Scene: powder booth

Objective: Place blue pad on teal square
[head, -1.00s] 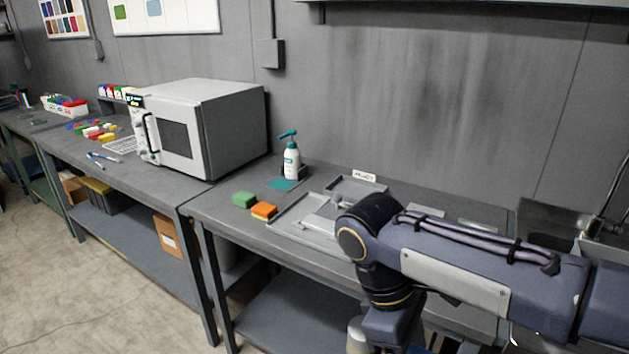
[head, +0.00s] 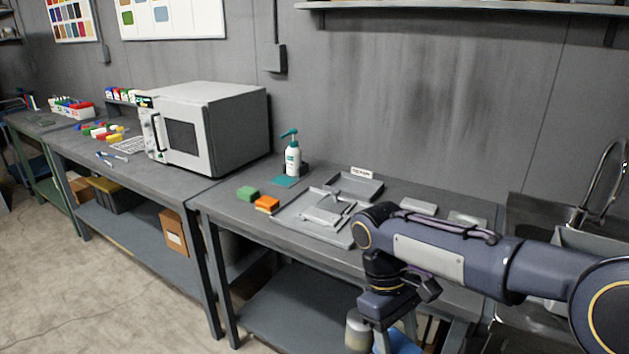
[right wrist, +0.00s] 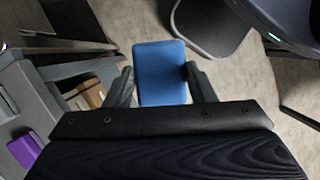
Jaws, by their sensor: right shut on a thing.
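The blue pad (right wrist: 160,70) is held between the two fingers of my right gripper (right wrist: 161,88) in the right wrist view, over the floor. In the head view my right gripper (head: 397,330) hangs low in front of the bench, and a bit of the blue pad (head: 398,343) shows at the bottom edge. The teal square (head: 284,182) lies on the bench top, just in front of a white bottle with a teal pump (head: 292,158). My left gripper is in neither view.
A green block (head: 247,193) and an orange block (head: 267,204) lie near the bench's front edge. A grey tray (head: 290,222) with metal parts is to their right. A white oven (head: 205,130) stands left of the bottle. A sink (head: 545,215) is at the right.

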